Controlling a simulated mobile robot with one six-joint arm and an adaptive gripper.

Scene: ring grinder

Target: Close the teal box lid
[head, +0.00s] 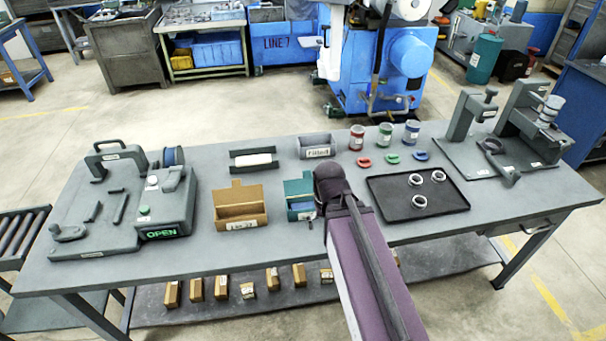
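The teal box (291,213) stands on the workbench near the middle, with its front toward me. Its teal lid (296,187) looks raised at the back, and part of the inside shows below it. My arm covers the box's right side, so the lid's right part is hidden. My gripper (313,216) is at the right side of the box, mostly hidden by my dark wrist. I cannot tell whether it touches the box or whether its fingers are open.
An open cardboard box (240,212) stands left of the teal box. A grey bin (317,141) is behind it. A black tray (387,207) with 3 rings lies to the right. A grey machine (165,207) reading OPEN stands at left. Bare bench lies in front.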

